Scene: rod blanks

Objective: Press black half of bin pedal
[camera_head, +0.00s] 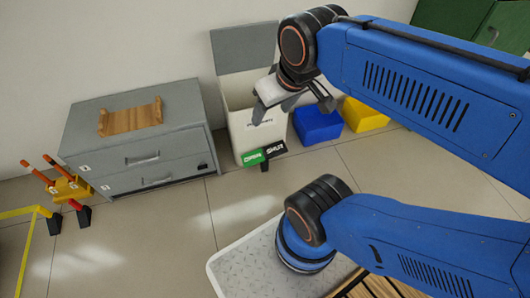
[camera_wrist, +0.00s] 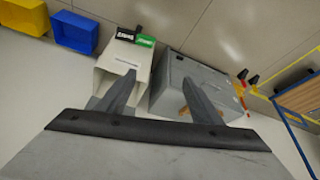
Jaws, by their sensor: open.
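The pale bin (camera_head: 243,131) stands against the wall with its grey lid (camera_head: 243,48) raised. Its pedal sits low at the front, with a green half (camera_head: 253,158) on the left and a black half (camera_head: 275,150) marked "SHUT" on the right. In the wrist view the black half (camera_wrist: 126,34) and the green half (camera_wrist: 145,41) show at the top, beyond the bin (camera_wrist: 122,57). My gripper (camera_head: 292,106) is open and empty, above and in front of the bin, apart from the pedal. Its two fingers (camera_wrist: 157,80) frame the wrist view and hide part of the bin.
A grey drawer cabinet (camera_head: 150,158) with a wooden tray (camera_head: 130,118) on top stands left of the bin. Blue (camera_head: 318,125) and yellow (camera_head: 364,115) boxes stand right. An orange-and-red stand (camera_head: 70,188) is far left. Floor before the bin is clear.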

